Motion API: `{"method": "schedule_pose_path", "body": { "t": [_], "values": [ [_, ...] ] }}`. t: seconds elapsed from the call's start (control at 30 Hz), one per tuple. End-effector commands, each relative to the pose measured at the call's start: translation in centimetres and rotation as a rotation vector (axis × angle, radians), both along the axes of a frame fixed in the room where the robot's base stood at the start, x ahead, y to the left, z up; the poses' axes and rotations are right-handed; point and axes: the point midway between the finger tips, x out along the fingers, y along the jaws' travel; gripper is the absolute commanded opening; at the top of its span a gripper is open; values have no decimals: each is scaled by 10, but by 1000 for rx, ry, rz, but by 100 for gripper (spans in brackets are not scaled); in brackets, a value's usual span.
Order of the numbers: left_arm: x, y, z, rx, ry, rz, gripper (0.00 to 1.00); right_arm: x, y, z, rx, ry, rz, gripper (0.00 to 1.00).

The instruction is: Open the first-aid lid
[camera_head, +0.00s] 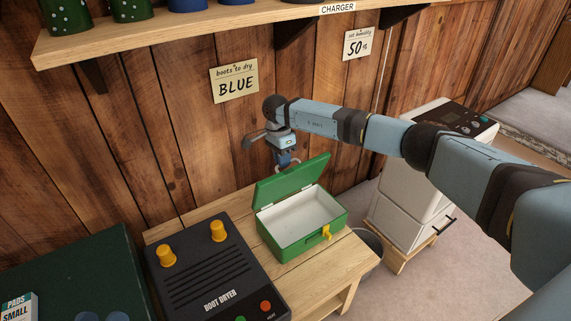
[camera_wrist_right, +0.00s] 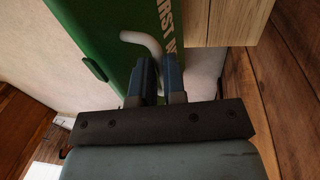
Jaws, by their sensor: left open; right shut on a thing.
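The green first-aid box (camera_head: 300,238) stands on the wooden bench with its pale inside showing. Its lid (camera_head: 292,182) is raised to a steep angle at the back hinge side. A yellow latch (camera_head: 327,232) is on the box front. My right gripper (camera_head: 287,161) is at the lid's upper edge, behind it. In the right wrist view the lid's green face (camera_wrist_right: 110,40) shows part of its lettering, and a pale curved handle (camera_wrist_right: 145,42) runs between the fingers (camera_wrist_right: 160,82), which are shut on it. My left gripper is not in view.
A black boot dryer (camera_head: 215,275) with yellow knobs is left of the box on the bench (camera_head: 330,278). A white cabinet (camera_head: 405,205) and a grey bucket (camera_head: 368,238) are to the right. A shelf (camera_head: 180,32) overhangs the wall above.

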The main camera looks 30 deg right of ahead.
Motion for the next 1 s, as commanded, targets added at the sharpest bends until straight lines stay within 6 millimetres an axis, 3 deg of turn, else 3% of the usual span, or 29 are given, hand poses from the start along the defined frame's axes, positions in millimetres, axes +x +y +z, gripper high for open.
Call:
{"method": "schedule_pose_path", "body": {
  "t": [0.03, 0.57, 0.6, 0.7, 1.0],
  "values": [
    [0, -1, 0, -4, -7, -2, 43, -2, 2, -9, -2, 8, 3, 0],
    [1, -3, 3, -16, -18, -7, 43, 0, 4, -10, -1, 11, 6, 0],
    [1, -3, 2, -15, -16, -6, 43, 0, 4, -10, -1, 11, 6, 16],
    [0, -2, 1, -13, -12, -5, 43, 0, 4, -9, -1, 10, 6, 36],
    [0, -1, 0, -12, -8, -2, 43, 2, 2, -3, 0, 5, 4, 36]
  ]
}}
